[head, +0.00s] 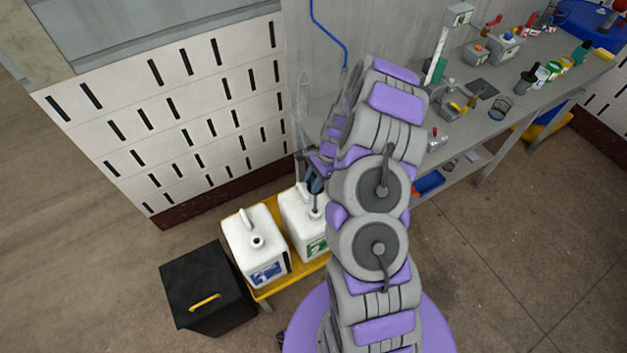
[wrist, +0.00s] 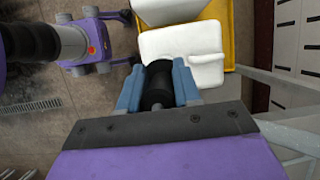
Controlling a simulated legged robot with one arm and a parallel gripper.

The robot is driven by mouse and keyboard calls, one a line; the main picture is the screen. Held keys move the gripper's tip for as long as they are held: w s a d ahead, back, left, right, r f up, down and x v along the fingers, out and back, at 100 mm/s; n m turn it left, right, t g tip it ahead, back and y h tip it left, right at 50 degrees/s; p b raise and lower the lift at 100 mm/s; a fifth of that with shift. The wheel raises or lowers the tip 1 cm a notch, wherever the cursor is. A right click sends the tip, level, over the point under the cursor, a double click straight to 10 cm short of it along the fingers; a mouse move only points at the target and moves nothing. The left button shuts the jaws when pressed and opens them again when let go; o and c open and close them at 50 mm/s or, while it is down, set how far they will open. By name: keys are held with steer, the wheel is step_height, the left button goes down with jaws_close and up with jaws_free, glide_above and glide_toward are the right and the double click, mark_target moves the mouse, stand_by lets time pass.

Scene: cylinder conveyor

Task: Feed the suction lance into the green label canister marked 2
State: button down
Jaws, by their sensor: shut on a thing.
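The green label canister marked 2 (head: 297,232) is white and stands upright, partly hidden by my arm. My gripper (head: 315,183) is above it, its blue fingers close over the canister's top. In the wrist view my gripper (wrist: 157,78) is shut on the black grip of the suction lance (wrist: 157,92). In the head view the lance (head: 316,205) shows as a short dark length pointing down at the canister's top by its opening. I cannot tell whether its tip is inside. In the wrist view a white canister (wrist: 182,42) lies just beyond the fingers.
A white canister with a blue label (head: 255,243) stands to the left on the same yellow stand (head: 265,291). A black box with a yellow handle (head: 207,280) is left of it. A blue hose (head: 330,35) hangs by the wall. A cluttered workbench (head: 505,118) is at right.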

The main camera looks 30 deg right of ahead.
steer(key=shift+f, duration=0.1)
steer(key=shift+f+b, duration=0.9)
steer(key=shift+f, duration=2)
steer(key=shift+f, duration=0.1)
steer(key=shift+f+b, duration=1.05)
steer(key=shift+f, duration=1.85)
steer(key=shift+f, duration=0.15)
steer(key=shift+f+b, duration=0.75)
steer(key=shift+f, duration=1.05)
steer(key=shift+f, duration=0.1)
steer(key=c, duration=0.7)
jaws_free()
